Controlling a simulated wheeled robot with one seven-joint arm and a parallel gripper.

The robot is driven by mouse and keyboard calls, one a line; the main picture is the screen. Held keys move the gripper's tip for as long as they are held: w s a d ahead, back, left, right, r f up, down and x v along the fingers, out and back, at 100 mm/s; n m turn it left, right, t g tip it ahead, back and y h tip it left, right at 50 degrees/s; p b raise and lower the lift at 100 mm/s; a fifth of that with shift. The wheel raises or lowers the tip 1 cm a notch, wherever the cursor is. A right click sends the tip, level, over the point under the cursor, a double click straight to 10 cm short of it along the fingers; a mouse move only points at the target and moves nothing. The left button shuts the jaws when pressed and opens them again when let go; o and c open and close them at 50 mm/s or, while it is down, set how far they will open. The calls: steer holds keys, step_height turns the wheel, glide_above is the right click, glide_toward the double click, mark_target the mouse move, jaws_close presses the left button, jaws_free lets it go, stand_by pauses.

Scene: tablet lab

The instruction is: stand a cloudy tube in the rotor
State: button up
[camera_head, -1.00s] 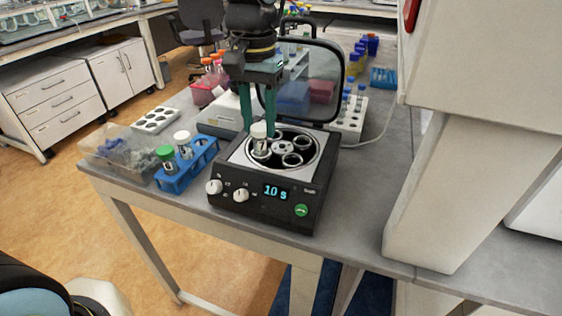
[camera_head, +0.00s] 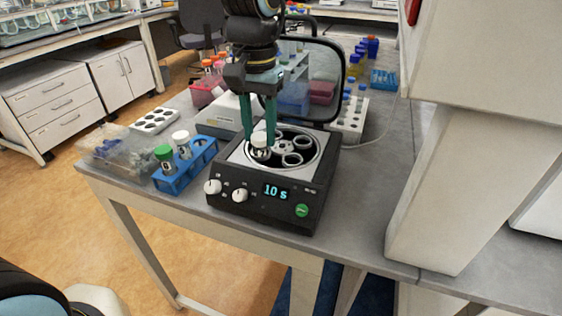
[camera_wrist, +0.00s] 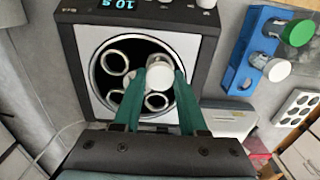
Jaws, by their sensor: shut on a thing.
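The centrifuge (camera_head: 226,196) stands with its lid (camera_head: 337,75) raised, and its round rotor (camera_head: 315,148) shows several ringed holes. My gripper (camera_head: 259,140) is shut on a white-capped tube (camera_head: 259,141) over the rotor's left hole. The tube is about upright, its lower part down at the hole; whether its contents are cloudy I cannot tell. In the wrist view the white cap (camera_wrist: 161,74) sits between my fingers and hides the hole under it; the other visible holes look empty. A blue rack (camera_head: 172,187) to the left holds a green-capped tube (camera_head: 165,156) and a white-capped tube (camera_head: 182,143).
A clear bin (camera_head: 112,153) and a white tray with holes (camera_head: 155,121) lie left of the rack. A white rack (camera_head: 347,123) with blue-capped tubes stands behind the centrifuge. A large pale machine (camera_head: 450,170) stands to the right. The bench between is clear.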

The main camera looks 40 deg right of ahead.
steer(key=o, duration=1.1)
step_height(320, 180, up, 11)
steer(key=b, duration=0.2)
steer(key=w+a+f+n, duration=0.1)
steer(key=w+a+f, duration=0.1)
steer(key=w+a, duration=0.2)
steer(key=w+a+f+n, duration=0.2)
steer(key=w+a+f, duration=0.1)
steer(key=w+a, duration=0.1)
steer(key=w+a+f+n, duration=0.1)
steer(key=w+a+f, duration=0.2)
steer(key=a, duration=0.3)
steer(key=shift+w+a+f+n, duration=0.1)
steer(key=shift+w+n, duration=0.1)
steer(key=shift+w, duration=0.25)
steer(key=shift+w+a+f+n, duration=0.1)
steer(key=shift+w+n, duration=0.1)
steer(key=shift+w, duration=0.25)
steer(key=a+f+n, duration=0.2)
steer(key=a, duration=0.5)
steer(key=a+f+n+t, duration=0.1)
steer(key=a+f+n, duration=0.1)
steer(key=a, duration=0.5)
steer(key=w+a+f+n, duration=0.1)
steer(key=a+f+n, duration=0.1)
steer(key=a+f, duration=0.2)
steer(key=shift+a+f+t, duration=0.15)
steer(key=shift+a+t, duration=0.15)
steer(key=shift+a, duration=1.25)
steer(key=shift+w, duration=0.1)
